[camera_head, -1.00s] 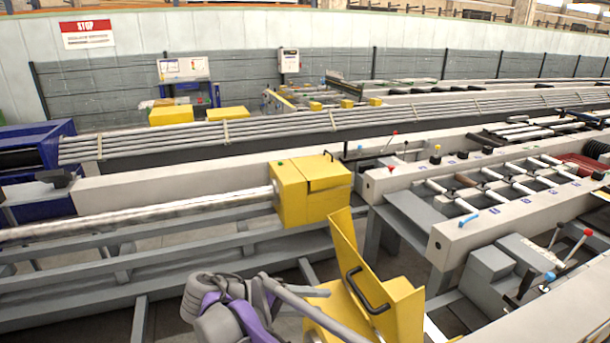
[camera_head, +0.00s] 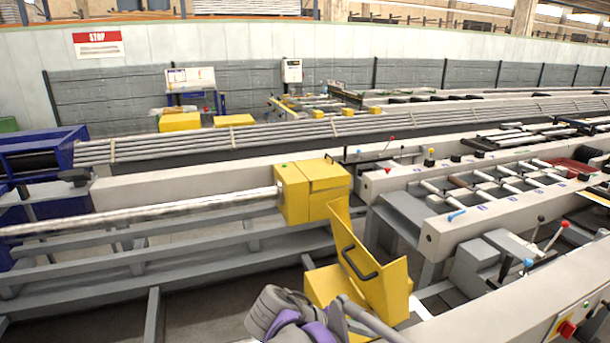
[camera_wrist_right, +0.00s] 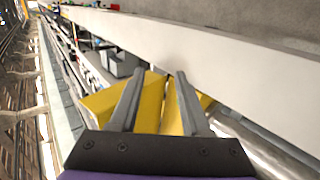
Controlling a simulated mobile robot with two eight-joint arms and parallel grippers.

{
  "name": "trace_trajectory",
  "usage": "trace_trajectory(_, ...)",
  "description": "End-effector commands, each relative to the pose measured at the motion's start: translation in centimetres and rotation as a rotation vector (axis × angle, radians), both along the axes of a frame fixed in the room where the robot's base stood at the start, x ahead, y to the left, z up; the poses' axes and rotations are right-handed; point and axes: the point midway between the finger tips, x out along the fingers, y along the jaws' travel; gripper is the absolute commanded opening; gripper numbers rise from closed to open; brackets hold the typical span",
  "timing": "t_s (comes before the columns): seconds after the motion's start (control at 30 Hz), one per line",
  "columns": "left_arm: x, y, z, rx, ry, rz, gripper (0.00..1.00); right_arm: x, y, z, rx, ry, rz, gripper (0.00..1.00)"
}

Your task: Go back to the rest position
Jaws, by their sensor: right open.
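My right gripper (camera_wrist_right: 160,75) shows in the right wrist view. Its two grey fingers stand apart with nothing between them. Beyond the fingertips is yellow metal, partly hidden by them; I cannot tell the gap to it. In the head view a grey and purple part of my arm (camera_head: 290,318) is at the bottom centre, in front of the yellow cover with a black handle (camera_head: 385,285). No gripper fingers can be made out there. My left gripper is in neither view.
A yellow housing (camera_head: 313,190) sits at the end of a long shiny bar (camera_head: 140,218). Grey rails run below it. To the right are a roller bed (camera_head: 490,190), levers with coloured knobs (camera_head: 540,250) and a control panel with a red button (camera_head: 567,329). A pale beam crosses the wrist view.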

Motion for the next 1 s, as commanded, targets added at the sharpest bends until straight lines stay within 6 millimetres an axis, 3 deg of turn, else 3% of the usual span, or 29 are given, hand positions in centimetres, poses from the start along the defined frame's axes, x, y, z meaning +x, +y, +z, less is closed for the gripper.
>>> trace_trajectory(0.03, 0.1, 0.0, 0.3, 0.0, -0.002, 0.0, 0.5, -1.3, -1.7, -0.4, 0.054, 0.011, -0.009, 0.47)
trace_trajectory(0.2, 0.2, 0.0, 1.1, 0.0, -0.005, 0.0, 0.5, -6.6, -5.7, -3.2, 0.303, 0.017, -0.031, 0.47)
trace_trajectory(0.3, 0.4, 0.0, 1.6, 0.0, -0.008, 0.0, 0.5, -10.0, -6.9, -5.0, 0.463, -0.019, -0.051, 0.47)
trace_trajectory(0.5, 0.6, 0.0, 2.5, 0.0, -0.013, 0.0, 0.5, -15.5, -7.5, -8.1, 0.737, -0.16, -0.102, 0.47)
trace_trajectory(0.7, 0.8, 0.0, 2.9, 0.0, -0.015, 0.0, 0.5, -17.8, -7.2, -9.7, 0.88, -0.282, -0.137, 0.47)
trace_trajectory(1.0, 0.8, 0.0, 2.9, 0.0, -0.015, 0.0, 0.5, -18.0, -7.0, -10.0, 0.907, -0.31, -0.143, 0.47)
